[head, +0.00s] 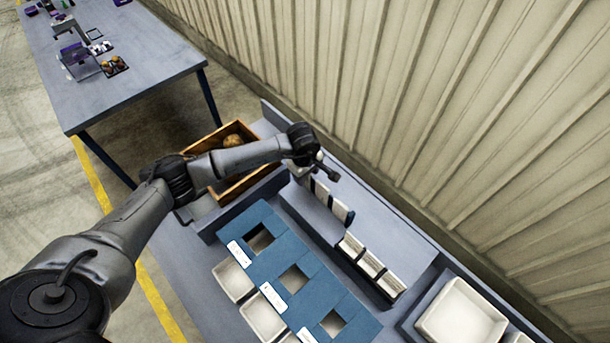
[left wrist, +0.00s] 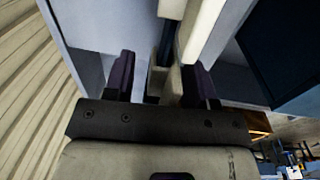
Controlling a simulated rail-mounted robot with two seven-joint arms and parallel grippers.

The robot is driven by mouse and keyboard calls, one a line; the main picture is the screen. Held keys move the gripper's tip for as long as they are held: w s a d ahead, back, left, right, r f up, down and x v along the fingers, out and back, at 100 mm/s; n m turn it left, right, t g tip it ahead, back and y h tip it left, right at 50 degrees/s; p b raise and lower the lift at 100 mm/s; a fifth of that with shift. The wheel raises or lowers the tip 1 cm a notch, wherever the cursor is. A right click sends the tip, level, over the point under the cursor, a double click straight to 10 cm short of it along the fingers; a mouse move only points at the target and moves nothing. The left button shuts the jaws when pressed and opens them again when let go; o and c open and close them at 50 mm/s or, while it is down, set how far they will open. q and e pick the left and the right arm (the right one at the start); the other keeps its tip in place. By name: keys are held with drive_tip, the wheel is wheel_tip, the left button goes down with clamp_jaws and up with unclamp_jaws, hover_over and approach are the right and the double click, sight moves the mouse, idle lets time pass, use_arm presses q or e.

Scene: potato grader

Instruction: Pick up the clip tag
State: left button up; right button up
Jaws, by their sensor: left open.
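My left gripper (head: 318,172) is over the back ledge of the grader bench, at the far end of a row of upright cream and dark pieces. In the left wrist view the two dark fingers of the gripper (left wrist: 161,64) are apart. Cream pieces (left wrist: 200,30) with a dark strip stand ahead of and between them; contact cannot be told. A piece beside the gripper (head: 321,188) and a nearer group of cream blocks (head: 370,263) stand on the ledge. I cannot tell which piece is the clip tag. My right gripper is not in view.
A blue panel (head: 272,262) with square openings lies before the ledge, with white trays (head: 233,280) along its near side. A wooden crate (head: 240,187) holding potatoes is under my left arm. A corrugated wall (head: 420,100) closes off the back. A white bin (head: 460,315) stands right.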

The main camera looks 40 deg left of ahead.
use_arm(q)
clamp_jaws()
idle(0.3)
drive_tip(key=shift+r, duration=0.2)
